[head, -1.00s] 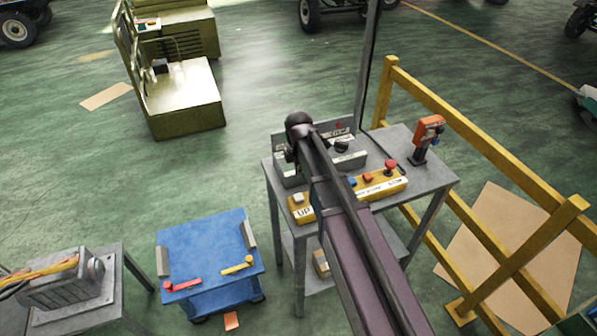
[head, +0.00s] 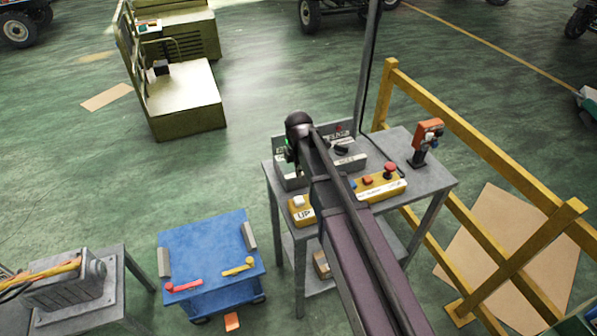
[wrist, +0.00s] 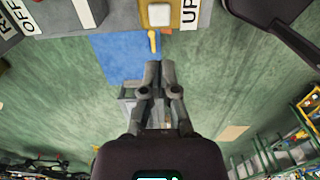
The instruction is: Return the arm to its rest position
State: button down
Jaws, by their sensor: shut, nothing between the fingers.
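My gripper shows in the wrist view (wrist: 160,68), its two grey fingers together with nothing between them. In the head view my dark arm reaches from the bottom right up over the grey control table (head: 435,180), and its far joint is above the table's back left. The gripper itself cannot be made out there. The yellow button box (head: 383,187) lies under the arm, which hides its middle. Its UP end also shows at the top of the wrist view (wrist: 172,14).
An orange pendant (head: 428,133) stands at the table's right, beside a yellow railing (head: 470,130). A blue cart (head: 208,245) stands left of the table, and a grey bench (head: 110,290) farther left. Open green floor (head: 260,70) lies behind.

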dwell(0.3)
jog(key=s+d+f+m+b, duration=0.4)
jog(key=s+d+m, duration=0.3)
jog(key=d+m, duration=0.2)
jog(key=s+d+f+m+b, duration=0.4)
jog(key=s+d+m, duration=0.4)
jog(key=m, duration=0.5)
jog(key=shift+s+d+f+m, duration=0.15)
jog(key=shift+d+m, duration=0.15)
jog(key=shift+d, duration=0.65)
jog(key=shift+a, duration=0.1)
